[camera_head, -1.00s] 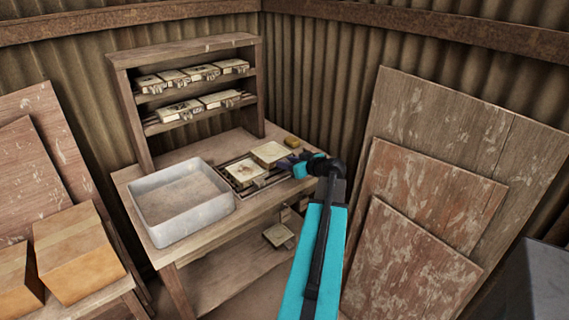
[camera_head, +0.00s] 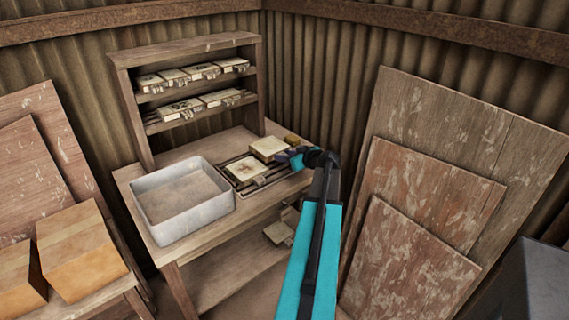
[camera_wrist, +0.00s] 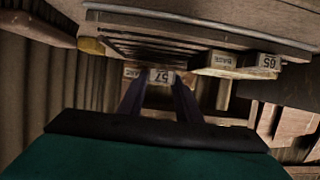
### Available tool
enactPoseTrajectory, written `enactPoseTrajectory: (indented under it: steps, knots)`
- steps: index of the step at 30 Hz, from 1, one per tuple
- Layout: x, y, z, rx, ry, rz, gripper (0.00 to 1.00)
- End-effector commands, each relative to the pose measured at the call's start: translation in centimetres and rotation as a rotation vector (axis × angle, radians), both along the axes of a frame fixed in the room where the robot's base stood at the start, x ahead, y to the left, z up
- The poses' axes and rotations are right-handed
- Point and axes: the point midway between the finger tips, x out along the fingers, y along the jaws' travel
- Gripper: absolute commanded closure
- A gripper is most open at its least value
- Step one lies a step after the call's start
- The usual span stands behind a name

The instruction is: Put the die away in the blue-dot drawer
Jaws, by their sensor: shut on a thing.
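My gripper (camera_head: 284,156) is at the right end of the workbench, shut on a cream block, the die (camera_head: 268,148). In the wrist view the die's labelled end (camera_wrist: 161,77) shows between the fingertips of my gripper (camera_wrist: 160,84); the label seems to read 57. The die is beside and partly over the slatted press bed (camera_head: 250,184). I cannot tell for sure whether it touches anything below. Another cream block with a dark pattern (camera_head: 246,171) lies on the bed. No blue-dot drawer can be made out; the area under the bench's right end is partly hidden by my arm.
A grey tray (camera_head: 218,209) stands on the bench, left of the press. A small yellow block (camera_head: 292,140) is at the back. Several labelled blocks fill the shelf rack (camera_head: 186,46). A pale block (camera_head: 278,233) shows low under the bench. Boards (camera_head: 420,245) lean at right.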

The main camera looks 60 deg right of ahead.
Motion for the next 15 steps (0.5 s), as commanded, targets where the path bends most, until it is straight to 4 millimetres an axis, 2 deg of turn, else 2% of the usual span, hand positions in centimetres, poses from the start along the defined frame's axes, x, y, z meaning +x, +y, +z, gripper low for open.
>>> enactPoseTrajectory:
  steps: [2, 15]
  knots:
    - [0.5, -0.5, 0.2, 0.0, -0.003, 0.0, 1.0]
    - [0.4, -0.5, -3.2, 0.0, -0.003, -0.001, 1.0]
